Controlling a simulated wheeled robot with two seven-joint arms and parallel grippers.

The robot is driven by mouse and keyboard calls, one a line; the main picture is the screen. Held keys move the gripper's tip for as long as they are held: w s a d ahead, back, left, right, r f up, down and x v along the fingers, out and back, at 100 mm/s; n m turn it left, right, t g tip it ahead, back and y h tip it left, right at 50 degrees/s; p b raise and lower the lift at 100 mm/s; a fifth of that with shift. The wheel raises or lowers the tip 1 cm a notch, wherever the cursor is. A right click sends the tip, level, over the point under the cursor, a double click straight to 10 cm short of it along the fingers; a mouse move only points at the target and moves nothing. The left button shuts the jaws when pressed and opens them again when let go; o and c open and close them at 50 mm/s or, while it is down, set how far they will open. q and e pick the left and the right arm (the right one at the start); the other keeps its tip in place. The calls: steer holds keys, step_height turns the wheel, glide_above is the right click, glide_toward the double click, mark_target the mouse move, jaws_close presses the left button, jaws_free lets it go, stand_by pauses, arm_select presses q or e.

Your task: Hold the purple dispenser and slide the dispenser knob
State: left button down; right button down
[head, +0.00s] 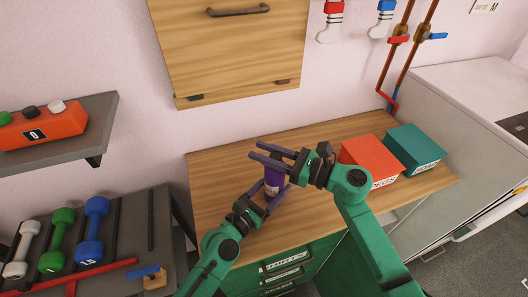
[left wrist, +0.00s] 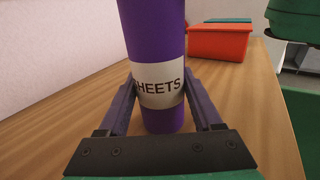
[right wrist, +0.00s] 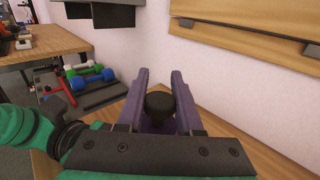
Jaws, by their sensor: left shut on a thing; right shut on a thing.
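The purple dispenser (head: 273,181) stands upright on the wooden counter (head: 225,205). In the left wrist view the dispenser (left wrist: 155,30) shows a white label reading "HEETS", its first part cut off. My left gripper (head: 266,197) is shut on the dispenser's lower body, one finger on each side. My right gripper (head: 272,153) is at the dispenser's top. In the right wrist view the black dispenser knob (right wrist: 159,105) sits between the fingers of my right gripper, which is shut on it. The right arm hides part of the dispenser top in the head view.
A red box (head: 369,155) and a teal box (head: 413,147) stand on the counter's right side. A wooden cabinet (head: 230,55) hangs on the wall above. Dumbbells (head: 90,225) lie on a rack at left. The counter's back left is clear.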

step_height(320, 180, up, 4)
steer(key=shift+w+d+r, duration=0.1)
steer(key=shift+r, duration=0.1)
steer(key=c, duration=0.5)
jaws_free()
steer(key=shift+f, duration=0.1)
steer(key=shift+d, duration=0.15)
steer(key=v, duration=1.1)
steer(key=shift+s+d, duration=0.3)
